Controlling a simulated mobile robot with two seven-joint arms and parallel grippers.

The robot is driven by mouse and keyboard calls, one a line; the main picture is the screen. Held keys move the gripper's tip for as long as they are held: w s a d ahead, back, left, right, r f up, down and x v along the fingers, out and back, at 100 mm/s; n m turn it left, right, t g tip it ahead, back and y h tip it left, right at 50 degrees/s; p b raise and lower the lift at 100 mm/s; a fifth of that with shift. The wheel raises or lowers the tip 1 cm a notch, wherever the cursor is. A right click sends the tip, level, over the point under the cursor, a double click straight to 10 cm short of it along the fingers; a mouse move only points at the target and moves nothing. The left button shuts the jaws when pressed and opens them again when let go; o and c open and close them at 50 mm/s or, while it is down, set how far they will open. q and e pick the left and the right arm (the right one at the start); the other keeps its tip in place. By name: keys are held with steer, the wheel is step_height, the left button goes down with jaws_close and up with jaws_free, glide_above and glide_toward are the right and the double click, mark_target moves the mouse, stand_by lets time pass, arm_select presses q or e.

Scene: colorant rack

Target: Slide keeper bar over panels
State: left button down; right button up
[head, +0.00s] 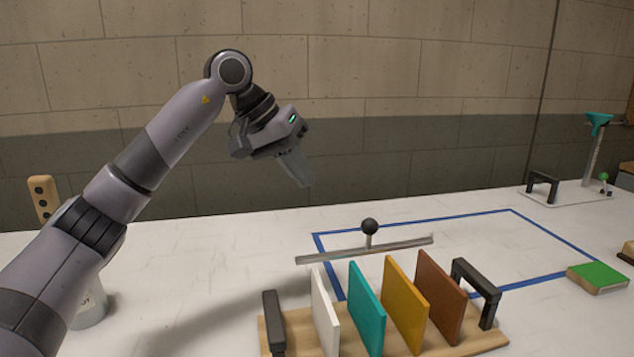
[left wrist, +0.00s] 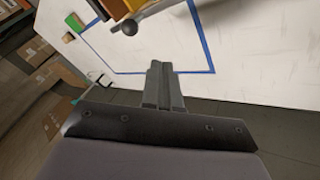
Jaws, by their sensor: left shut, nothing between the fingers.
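The keeper bar (head: 340,254) is a thin grey bar with a black ball knob (head: 369,226) on top. In the head view it shows just behind and above the panels' top edges; whether it touches them I cannot tell. White (head: 325,312), teal (head: 367,308), yellow (head: 405,302) and brown (head: 440,296) panels stand upright in a wooden rack (head: 475,340). My left gripper (head: 302,180) is shut and empty, raised above and behind the bar. Its closed fingers (left wrist: 163,68) show in the left wrist view, with the knob (left wrist: 130,27) beyond them. My right gripper is not in view.
Black handles (head: 274,322) (head: 478,290) stand at the rack's ends. A blue tape outline (head: 430,219) marks the white table behind it. A green-topped block (head: 597,276) lies at right. A stand with a teal top (head: 598,125) is at the far right. The outlined area looks mostly clear.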

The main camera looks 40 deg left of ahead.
mark_target(369, 236)
arm_select(q)
steer(key=w+d+f, duration=0.5)
steer(key=d+f, duration=0.1)
steer(key=f, duration=0.1)
steer(key=shift+d+f+p, duration=0.25)
steer(key=shift+f+p, duration=0.1)
steer(key=shift+p, duration=0.05)
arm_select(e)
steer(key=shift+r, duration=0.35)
arm_select(q)
steer(key=s+d+b, duration=0.1)
steer(key=s+d, duration=0.3)
steer(key=shift+d, duration=0.35)
steer(key=shift+s+d, duration=0.15)
steer(key=shift+s, duration=0.05)
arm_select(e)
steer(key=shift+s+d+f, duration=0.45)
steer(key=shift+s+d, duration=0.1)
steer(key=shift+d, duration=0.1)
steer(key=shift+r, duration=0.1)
arm_select(q)
steer(key=shift+r, duration=0.1)
